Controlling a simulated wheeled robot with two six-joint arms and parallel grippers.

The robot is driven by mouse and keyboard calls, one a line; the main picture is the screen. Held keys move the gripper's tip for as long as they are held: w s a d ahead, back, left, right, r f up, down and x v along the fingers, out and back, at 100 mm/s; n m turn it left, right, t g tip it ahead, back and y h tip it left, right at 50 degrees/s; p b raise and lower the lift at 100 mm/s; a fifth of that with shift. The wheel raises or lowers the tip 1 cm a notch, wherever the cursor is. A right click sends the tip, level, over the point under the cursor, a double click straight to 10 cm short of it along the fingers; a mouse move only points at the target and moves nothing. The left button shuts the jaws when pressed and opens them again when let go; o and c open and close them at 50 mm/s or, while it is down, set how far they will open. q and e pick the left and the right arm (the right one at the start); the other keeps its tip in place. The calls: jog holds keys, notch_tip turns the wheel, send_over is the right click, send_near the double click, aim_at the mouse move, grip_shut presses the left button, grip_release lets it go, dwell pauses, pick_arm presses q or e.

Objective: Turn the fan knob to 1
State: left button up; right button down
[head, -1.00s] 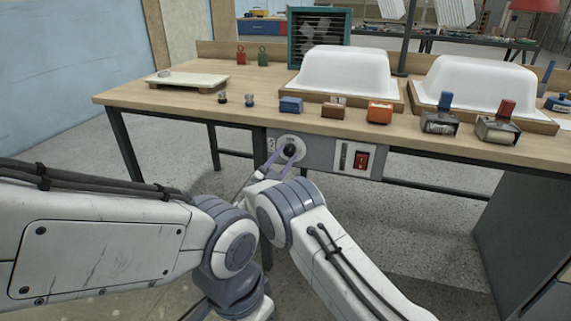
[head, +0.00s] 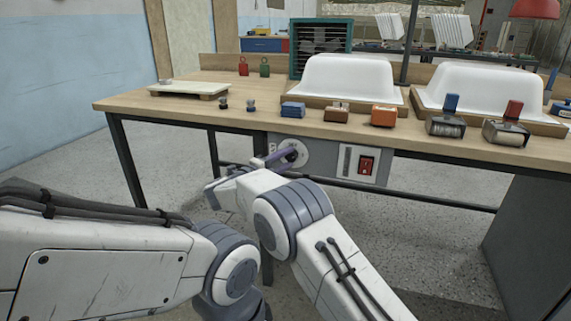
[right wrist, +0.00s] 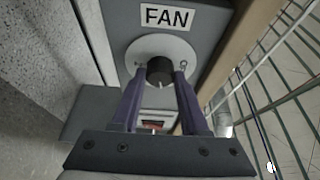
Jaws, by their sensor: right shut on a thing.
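The fan knob is a dark round knob (right wrist: 160,70) on a pale dial (right wrist: 148,55) under a FAN label (right wrist: 167,17) in the right wrist view. The purple fingers of my right gripper (right wrist: 159,82) are shut on it, one on each side. The dial also shows on the bench's front panel in the head view (head: 297,154), with my right gripper (head: 280,156) reaching it from the left. Fingers and knob hide part of the dial, and I cannot read the setting. My left gripper is out of view.
A red switch (head: 366,165) sits right of the dial. The wooden bench top (head: 190,112) above holds small blocks and white tub shells (head: 350,75). A green-framed fan (head: 320,45) stands at the back. Floor below the bench is open.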

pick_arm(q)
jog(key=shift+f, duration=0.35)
pick_arm(e)
jog(key=shift+m+g+y, duration=0.3)
jog(key=shift+m, duration=0.8)
jog(key=shift+c, duration=2.1)
grip_release()
